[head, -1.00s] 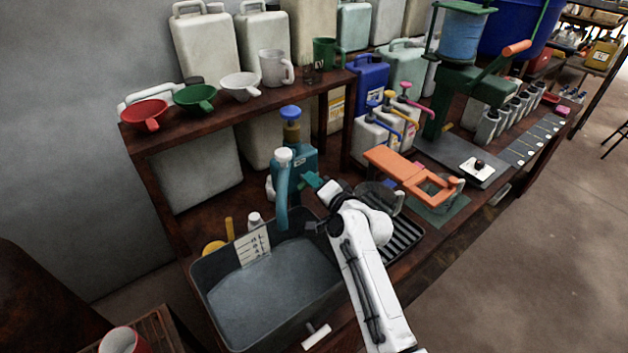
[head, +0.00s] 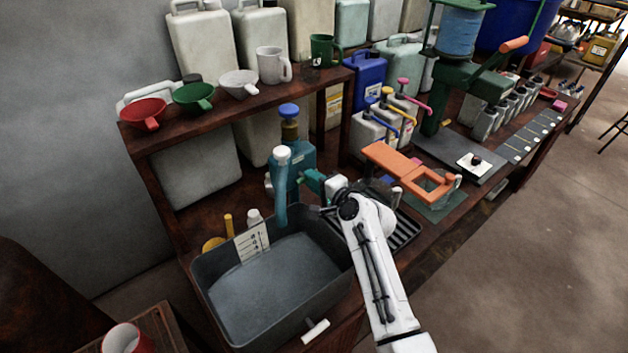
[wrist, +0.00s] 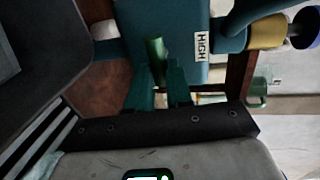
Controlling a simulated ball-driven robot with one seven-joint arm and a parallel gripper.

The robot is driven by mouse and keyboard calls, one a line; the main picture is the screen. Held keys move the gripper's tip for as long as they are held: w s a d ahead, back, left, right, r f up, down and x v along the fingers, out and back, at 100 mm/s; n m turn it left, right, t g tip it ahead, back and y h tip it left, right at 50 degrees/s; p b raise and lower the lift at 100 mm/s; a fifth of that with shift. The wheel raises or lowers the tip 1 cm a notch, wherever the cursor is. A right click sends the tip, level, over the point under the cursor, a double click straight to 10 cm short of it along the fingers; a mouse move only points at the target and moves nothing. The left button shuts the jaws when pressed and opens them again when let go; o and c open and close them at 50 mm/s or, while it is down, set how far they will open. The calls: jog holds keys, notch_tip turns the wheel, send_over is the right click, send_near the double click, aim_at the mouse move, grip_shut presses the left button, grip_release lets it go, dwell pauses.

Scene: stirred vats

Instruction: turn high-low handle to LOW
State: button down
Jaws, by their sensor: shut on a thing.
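The teal dispenser (head: 296,160) stands behind the grey basin, with a blue knob on top and a white-capped spout. In the wrist view its teal body (wrist: 180,20) fills the top, with a white HIGH label (wrist: 202,43) turned sideways. The green high-low handle (wrist: 156,52) sticks out from the body. My gripper (wrist: 158,80) is shut on the handle, its teal fingers on either side. In the head view my gripper (head: 314,180) reaches the dispenser's right side from the right. The handle cannot be made out there, and no LOW label is readable.
The grey basin (head: 225,325) with a white lettered card (head: 252,243) lies in front. A black ribbed drain rack (head: 405,232) is under my arm. An orange hand press (head: 400,165) stands to the right. A shelf (head: 240,112) with funnels and mugs is behind.

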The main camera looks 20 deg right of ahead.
jog(key=shift+d, duration=0.1)
jog(key=c, duration=1)
grip_release()
jog(key=shift+c, duration=0.2)
jog(key=v, duration=1)
jog(key=shift+s+d, duration=0.15)
jog(key=shift+s, duration=0.25)
